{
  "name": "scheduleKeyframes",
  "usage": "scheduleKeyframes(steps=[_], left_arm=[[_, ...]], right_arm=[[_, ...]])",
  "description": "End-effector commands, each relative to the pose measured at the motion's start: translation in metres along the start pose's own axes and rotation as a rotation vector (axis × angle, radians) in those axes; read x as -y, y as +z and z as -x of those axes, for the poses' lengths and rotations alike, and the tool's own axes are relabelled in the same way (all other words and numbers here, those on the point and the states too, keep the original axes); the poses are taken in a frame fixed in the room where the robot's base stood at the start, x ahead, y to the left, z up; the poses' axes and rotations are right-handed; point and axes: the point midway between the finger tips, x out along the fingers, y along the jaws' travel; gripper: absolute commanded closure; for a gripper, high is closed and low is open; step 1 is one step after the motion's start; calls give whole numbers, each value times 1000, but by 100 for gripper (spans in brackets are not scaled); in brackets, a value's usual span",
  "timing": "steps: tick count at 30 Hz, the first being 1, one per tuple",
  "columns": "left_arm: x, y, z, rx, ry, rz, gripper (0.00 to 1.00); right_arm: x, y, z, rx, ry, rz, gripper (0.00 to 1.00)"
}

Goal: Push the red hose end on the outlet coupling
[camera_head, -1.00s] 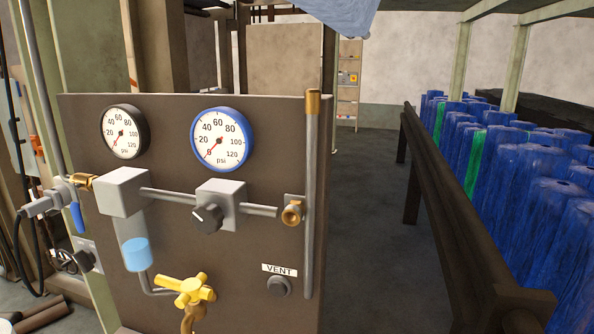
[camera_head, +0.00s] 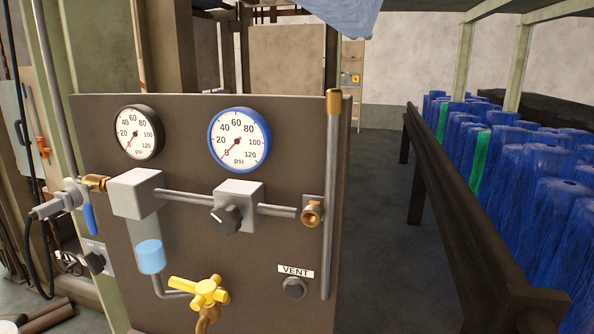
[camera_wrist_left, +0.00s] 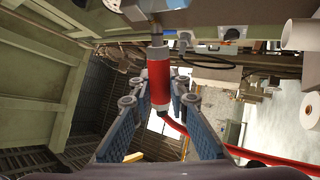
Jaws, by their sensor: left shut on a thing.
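The red hose end (camera_wrist_left: 158,84) is between the fingers of my left gripper (camera_wrist_left: 158,98) in the left wrist view. The gripper is shut on it, and a red hose trails to the lower right. A pale metal piece (camera_wrist_left: 157,40) shows just beyond the hose end; I cannot tell whether they touch. In the head view, an open brass coupling (camera_head: 312,213), apparently the outlet, sits at the right end of the pipe on the brown panel (camera_head: 260,270). No hose is on it. Neither gripper shows in the head view.
The panel carries a black-rimmed gauge (camera_head: 139,132), a blue-rimmed gauge (camera_head: 239,139), a black knob (camera_head: 226,218) and a yellow tap (camera_head: 201,292). A vertical pipe (camera_head: 330,200) stands beside the coupling. A dark rail (camera_head: 470,220) fronts blue rolls at the right; the floor between is clear.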

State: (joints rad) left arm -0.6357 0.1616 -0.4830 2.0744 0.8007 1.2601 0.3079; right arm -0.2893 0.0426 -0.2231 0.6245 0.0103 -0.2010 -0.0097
Motion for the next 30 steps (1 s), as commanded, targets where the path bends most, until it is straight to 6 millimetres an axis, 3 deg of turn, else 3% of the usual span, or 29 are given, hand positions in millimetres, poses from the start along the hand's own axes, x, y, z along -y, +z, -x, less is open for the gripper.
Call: scheduleKeyframes(steps=[3, 9, 23, 30], left_arm=[[12, 34, 1, 250, 16, 129, 100], [28, 66, 14, 474, 24, 264, 100], [34, 74, 20, 539, 25, 311, 100], [20, 74, 12, 537, 26, 310, 100]], right_arm=[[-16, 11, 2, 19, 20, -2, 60], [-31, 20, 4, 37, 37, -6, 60], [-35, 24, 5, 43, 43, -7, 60], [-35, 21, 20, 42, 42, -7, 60]])
